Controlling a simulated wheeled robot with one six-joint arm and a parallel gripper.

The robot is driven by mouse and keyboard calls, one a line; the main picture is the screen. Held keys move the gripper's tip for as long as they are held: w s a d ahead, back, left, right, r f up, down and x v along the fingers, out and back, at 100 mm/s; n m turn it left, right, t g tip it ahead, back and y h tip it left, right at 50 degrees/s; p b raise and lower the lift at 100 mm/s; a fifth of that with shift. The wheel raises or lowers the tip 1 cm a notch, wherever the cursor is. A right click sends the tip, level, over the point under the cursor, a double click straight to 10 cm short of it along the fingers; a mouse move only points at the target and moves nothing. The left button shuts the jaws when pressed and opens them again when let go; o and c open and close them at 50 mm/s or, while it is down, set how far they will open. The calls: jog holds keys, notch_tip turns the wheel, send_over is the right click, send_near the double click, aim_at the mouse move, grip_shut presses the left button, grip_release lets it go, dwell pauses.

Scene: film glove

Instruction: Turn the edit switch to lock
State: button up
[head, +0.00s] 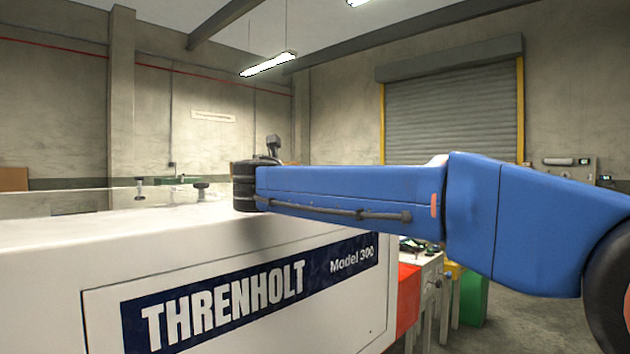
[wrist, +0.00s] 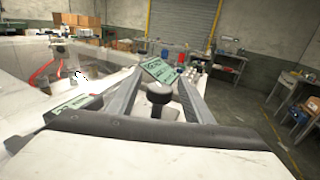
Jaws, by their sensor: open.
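A black round-topped knob (wrist: 159,93) on a short stem stands on the white machine top in the wrist view. It may be the edit switch, but no lettering on it can be read. My gripper (wrist: 161,76) is open, with one grey finger on each side of the knob in the picture. I cannot tell whether either finger touches it. A small green-and-white plate (wrist: 158,70) shows beyond the knob, between the fingertips, its text too small to read. In the head view my blue arm reaches over the machine, and my gripper is hidden.
The white Threnholt machine (head: 60,260) fills the left of the head view. A dark knob (head: 201,190) stands on its top. The wrist view shows another green plate (wrist: 68,108) and red hoses (wrist: 42,72) at left. Open floor (wrist: 250,105) lies at right.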

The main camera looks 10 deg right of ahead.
jog(key=shift+x, duration=1.4)
jog(key=c, duration=1.1)
